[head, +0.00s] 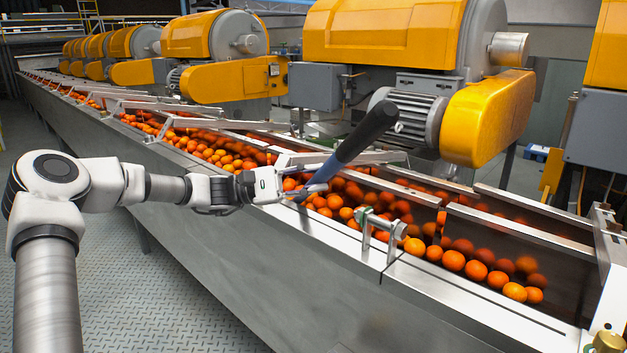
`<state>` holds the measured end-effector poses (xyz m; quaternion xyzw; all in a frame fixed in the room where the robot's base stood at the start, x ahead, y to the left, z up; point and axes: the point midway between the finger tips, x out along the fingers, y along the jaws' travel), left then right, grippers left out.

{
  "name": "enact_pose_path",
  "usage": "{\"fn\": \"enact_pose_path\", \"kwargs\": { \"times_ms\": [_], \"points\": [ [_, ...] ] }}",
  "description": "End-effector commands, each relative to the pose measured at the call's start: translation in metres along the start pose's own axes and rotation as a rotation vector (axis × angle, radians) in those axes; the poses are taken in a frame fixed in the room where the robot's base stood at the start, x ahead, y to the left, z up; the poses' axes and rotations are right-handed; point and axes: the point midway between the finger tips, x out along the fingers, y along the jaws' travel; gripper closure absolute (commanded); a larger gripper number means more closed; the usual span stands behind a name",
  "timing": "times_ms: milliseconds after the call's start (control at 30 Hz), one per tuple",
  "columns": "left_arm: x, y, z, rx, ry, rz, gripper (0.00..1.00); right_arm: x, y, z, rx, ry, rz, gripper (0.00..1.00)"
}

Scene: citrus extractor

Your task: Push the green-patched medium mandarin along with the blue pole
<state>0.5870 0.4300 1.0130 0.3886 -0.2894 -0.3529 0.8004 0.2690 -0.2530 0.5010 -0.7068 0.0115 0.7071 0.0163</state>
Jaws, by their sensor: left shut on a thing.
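My left gripper (302,192) reaches over the near wall of the metal trough and is shut on the blue pole (325,173). The pole leans up to the right and ends in a thick dark grip at the top. Its lower part is hidden by the gripper or among the fruit, so I cannot tell whether it touches a mandarin. Many orange mandarins (335,201) lie in the trough around and below it. I cannot make out a green patch on any of them. My right gripper is not in view.
The trough's near rim (345,240) runs diagonally, with a metal bracket (382,228) on it. Metal crossbars (340,158) span the trough. Yellow machine housings (490,115) and a grey motor (412,118) stand behind it. The patterned floor (155,290) at left front is clear.

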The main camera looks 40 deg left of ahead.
Motion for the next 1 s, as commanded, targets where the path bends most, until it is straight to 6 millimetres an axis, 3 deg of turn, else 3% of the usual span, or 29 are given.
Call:
{"fn": "enact_pose_path", "kwargs": {
  "times_ms": [1000],
  "points": [
    [0.0001,0.0003,0.0004,0.002,-0.001,0.000,1.00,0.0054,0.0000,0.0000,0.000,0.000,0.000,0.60]
  ]
}}
